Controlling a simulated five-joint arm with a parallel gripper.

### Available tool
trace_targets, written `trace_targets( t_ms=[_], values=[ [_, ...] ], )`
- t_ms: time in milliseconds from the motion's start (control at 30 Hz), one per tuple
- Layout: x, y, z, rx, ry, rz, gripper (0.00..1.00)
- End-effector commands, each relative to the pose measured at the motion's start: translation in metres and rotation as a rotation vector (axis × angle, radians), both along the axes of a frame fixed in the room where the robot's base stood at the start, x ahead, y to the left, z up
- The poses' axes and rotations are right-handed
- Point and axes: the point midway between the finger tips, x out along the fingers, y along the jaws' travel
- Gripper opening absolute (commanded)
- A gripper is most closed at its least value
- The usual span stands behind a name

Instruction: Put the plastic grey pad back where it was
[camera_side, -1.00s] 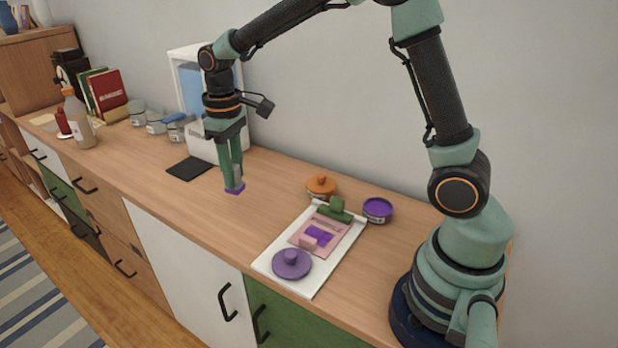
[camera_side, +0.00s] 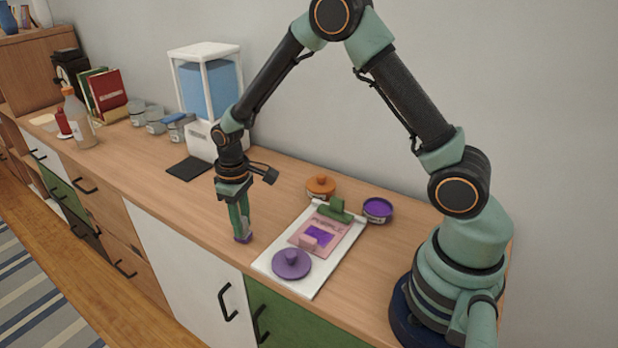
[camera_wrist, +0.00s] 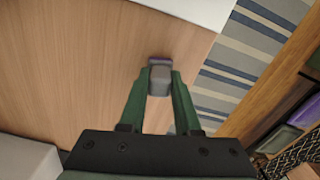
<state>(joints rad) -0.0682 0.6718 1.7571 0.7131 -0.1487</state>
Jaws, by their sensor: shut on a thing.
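My gripper (camera_side: 242,230) is shut on a small grey pad (camera_wrist: 159,80) with a purple end. The pad sits between the green fingertips in the wrist view. In the side view only its purple lower end (camera_side: 243,239) shows clearly, low over the wooden counter (camera_side: 190,210), left of the white board. I cannot tell whether it touches the counter. The white board (camera_side: 276,265) carries a pink card (camera_side: 334,226) with purple print, a green clip (camera_side: 335,208), a small pink block (camera_side: 309,241) and a round purple lid (camera_side: 291,264).
An open purple pot (camera_side: 377,209) and an orange-lidded pot (camera_side: 320,186) stand behind the board. A white dispenser (camera_side: 203,147) with a dark mat (camera_side: 190,168) stands further left. The counter between mat and board is mostly clear. Its front edge is close to my gripper.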

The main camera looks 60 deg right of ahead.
Motion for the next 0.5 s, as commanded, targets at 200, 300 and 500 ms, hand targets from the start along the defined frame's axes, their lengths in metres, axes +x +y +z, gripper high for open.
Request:
trace_targets(
  t_ms=[200, 300, 500],
  values=[
    [0.0001, 0.0000, -0.0003, 0.000, 0.000, 0.000, 0.00],
    [0.0000, 0.0000, -0.0027, 0.000, 0.001, 0.000, 0.35],
    [0.0001, 0.0000, -0.0022, 0.000, 0.000, 0.000, 0.61]
  ],
)
